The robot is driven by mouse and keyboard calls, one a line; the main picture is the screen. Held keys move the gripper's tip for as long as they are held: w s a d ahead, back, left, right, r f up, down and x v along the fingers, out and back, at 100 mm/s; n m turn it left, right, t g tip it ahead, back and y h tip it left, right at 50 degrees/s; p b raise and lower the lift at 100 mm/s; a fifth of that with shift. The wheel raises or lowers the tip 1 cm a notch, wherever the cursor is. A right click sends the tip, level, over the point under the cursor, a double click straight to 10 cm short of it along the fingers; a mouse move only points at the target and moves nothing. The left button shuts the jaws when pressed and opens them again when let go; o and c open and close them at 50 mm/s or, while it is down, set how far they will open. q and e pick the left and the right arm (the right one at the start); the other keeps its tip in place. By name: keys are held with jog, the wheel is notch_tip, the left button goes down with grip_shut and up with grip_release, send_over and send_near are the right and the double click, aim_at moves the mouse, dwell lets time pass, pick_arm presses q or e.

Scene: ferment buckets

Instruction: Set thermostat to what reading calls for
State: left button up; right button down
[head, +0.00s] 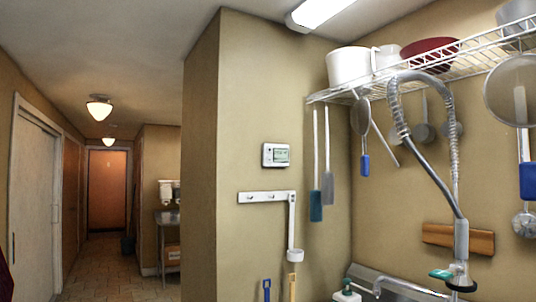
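A small white thermostat (276,155) with a greenish-grey display is fixed to the beige wall near the middle of the head view. Its display is too small to read. No other reading or gauge can be made out. Neither of my grippers shows in the head view.
Below the thermostat is a white hook rail (266,197) with a white ladle-like tool (293,235) hanging from it. A wire shelf (440,62) with pots and hanging utensils is at the right, above a spray faucet (461,240). An open corridor (115,270) runs back on the left.

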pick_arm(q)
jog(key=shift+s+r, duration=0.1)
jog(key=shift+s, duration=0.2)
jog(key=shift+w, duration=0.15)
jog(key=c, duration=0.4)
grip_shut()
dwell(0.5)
